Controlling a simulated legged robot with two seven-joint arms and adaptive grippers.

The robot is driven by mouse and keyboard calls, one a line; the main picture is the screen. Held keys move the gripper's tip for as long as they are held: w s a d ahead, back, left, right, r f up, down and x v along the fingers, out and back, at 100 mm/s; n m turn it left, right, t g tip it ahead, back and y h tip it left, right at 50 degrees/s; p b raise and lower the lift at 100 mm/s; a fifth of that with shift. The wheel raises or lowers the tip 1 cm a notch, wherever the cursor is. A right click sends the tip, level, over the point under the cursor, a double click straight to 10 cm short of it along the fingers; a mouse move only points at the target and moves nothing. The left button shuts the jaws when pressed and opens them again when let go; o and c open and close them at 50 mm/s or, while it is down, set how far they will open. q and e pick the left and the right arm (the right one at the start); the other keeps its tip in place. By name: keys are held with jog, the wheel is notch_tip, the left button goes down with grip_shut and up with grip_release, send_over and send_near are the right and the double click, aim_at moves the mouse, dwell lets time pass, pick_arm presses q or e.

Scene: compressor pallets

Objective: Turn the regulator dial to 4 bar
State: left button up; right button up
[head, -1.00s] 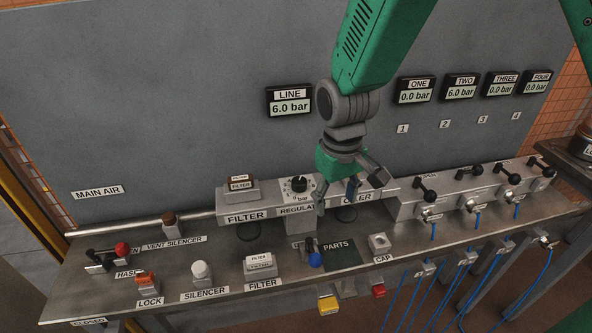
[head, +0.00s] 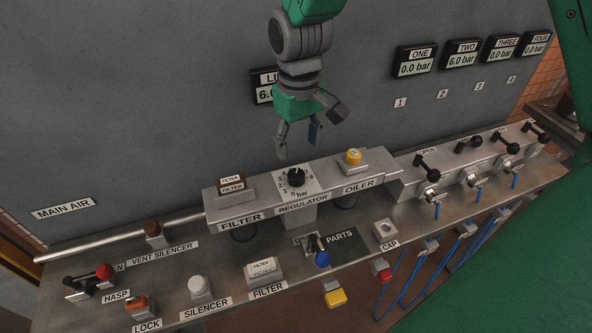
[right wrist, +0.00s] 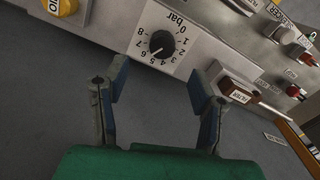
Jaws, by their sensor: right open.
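The regulator dial (head: 296,177) is a black round knob on a white scale plate, on the grey block marked REGULATOR. The LINE display (head: 264,87) is partly hidden by my right arm. My left gripper is not in view.
The filter block (head: 231,184) is left of the dial and the yellow-topped oiler (head: 353,157) right of it. Black-handled valves (head: 427,164) stand farther right. Lock, silencer, spare filter and cap lie on the front shelf. The grey panel (head: 140,100) rises behind.

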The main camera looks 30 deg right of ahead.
aim_at(295, 173)
jog(key=f, duration=0.7)
jog(key=shift+w+a, duration=0.2)
jog(key=shift+a, duration=0.1)
jog(key=shift+f, duration=0.65)
jog(key=shift+d+f, duration=0.1)
jog(key=shift+f, duration=0.1)
jog(key=c, duration=1.1)
